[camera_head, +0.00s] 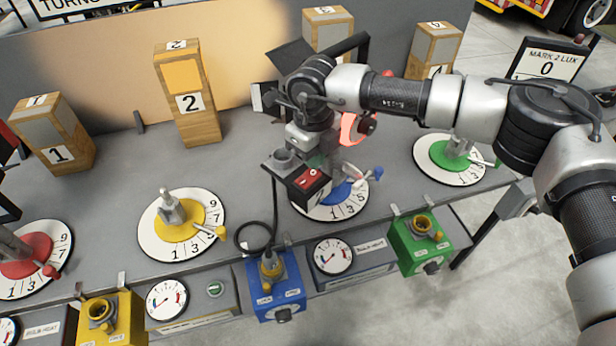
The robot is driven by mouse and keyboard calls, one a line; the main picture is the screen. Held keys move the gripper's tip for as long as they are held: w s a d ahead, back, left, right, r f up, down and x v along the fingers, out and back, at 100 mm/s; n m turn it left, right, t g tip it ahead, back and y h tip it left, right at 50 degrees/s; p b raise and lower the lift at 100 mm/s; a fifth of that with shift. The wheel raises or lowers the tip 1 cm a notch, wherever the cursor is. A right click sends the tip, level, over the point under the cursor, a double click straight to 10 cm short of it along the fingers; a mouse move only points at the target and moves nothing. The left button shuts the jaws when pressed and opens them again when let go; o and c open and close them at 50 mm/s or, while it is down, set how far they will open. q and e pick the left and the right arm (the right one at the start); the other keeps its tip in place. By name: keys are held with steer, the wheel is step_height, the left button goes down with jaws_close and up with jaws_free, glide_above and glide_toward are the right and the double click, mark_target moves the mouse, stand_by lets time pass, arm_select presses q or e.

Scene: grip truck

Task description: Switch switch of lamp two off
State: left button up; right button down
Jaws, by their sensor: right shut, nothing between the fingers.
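Lamp two (185,98) is a wooden block marked 2, and its upper panel glows orange-yellow. A yellow dial (178,222) with a grey stem and a yellow-tipped lever sits in front of it. A yellow box (112,318) with a round yellow-ringed top stands at the front left. I cannot tell for certain which control is the switch of lamp two. My right gripper (330,178) is shut and empty, pointing down over the blue dial (345,204), right of the yellow dial. The wrist partly hides its fingers. My left gripper is not in view.
A blue box (273,287) and a green box (420,243) stand along the front edge, with gauges (167,299) between boxes. A red dial (30,262) is at the left and a green dial (450,158) at the right. A black cable (258,238) loops near the blue box.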

mark_target(313, 173)
steer(key=shift+f+b, duration=1.05)
steer(key=shift+f, duration=0.2)
stand_by(0.3)
steer(key=shift+r+p, duration=1.25)
steer(key=shift+r, duration=2.35)
steer(key=shift+f, duration=0.1)
